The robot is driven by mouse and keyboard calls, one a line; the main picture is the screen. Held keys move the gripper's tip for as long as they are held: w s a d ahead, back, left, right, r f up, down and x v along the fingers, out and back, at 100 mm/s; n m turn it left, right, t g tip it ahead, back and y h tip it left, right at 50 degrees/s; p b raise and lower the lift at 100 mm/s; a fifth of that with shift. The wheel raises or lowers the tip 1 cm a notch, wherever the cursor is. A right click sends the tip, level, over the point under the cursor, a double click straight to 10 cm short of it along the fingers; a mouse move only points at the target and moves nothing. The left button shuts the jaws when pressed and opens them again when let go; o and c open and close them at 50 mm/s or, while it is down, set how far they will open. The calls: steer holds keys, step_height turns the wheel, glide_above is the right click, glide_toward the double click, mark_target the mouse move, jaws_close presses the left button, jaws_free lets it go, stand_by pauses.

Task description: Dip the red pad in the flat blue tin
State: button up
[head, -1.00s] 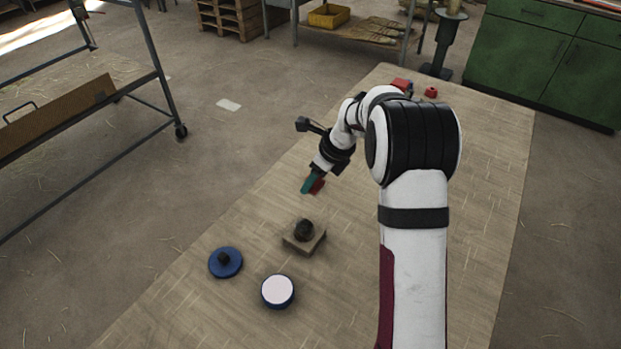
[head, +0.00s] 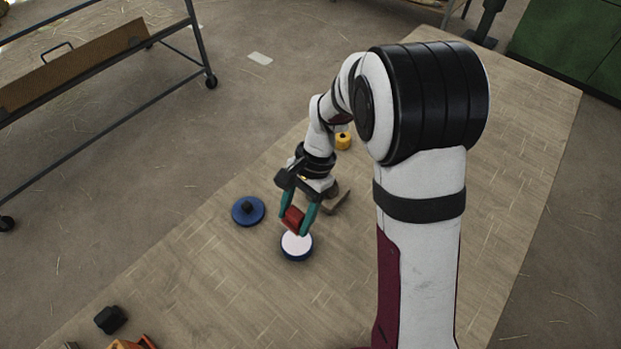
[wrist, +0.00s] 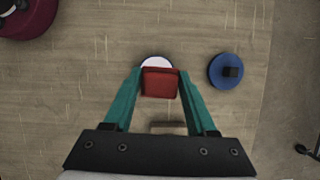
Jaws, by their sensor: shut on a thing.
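The red pad (head: 293,218) is held between the teal fingers of my gripper (head: 297,222). In the wrist view the pad (wrist: 160,83) sits between the fingertips (wrist: 159,84) and covers part of the tin. The flat blue tin (head: 296,254) stands open on the table with a pale, whitish top surface. The pad appears over the tin's far edge in the head view; I cannot tell whether it touches. The tin's pale surface (wrist: 156,62) shows past the pad in the wrist view. The blue lid (head: 248,210) with a dark knob lies left of the tin.
A brown block (head: 338,203) is partly hidden behind my gripper. A yellow object (head: 343,141) stands farther back. A black item (head: 111,319) and an orange item (head: 133,343) lie at the near left. The table (head: 210,285) is clear between them and the tin.

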mark_target(293, 246)
steer(key=shift+s+a+f+n, duration=0.1)
steer(key=shift+s+f+n, duration=0.05)
steer(key=shift+s+n, duration=0.2)
steer(key=shift+f, duration=2.85)
steer(key=shift+f, duration=0.55)
steer(key=shift+r, duration=3.55)
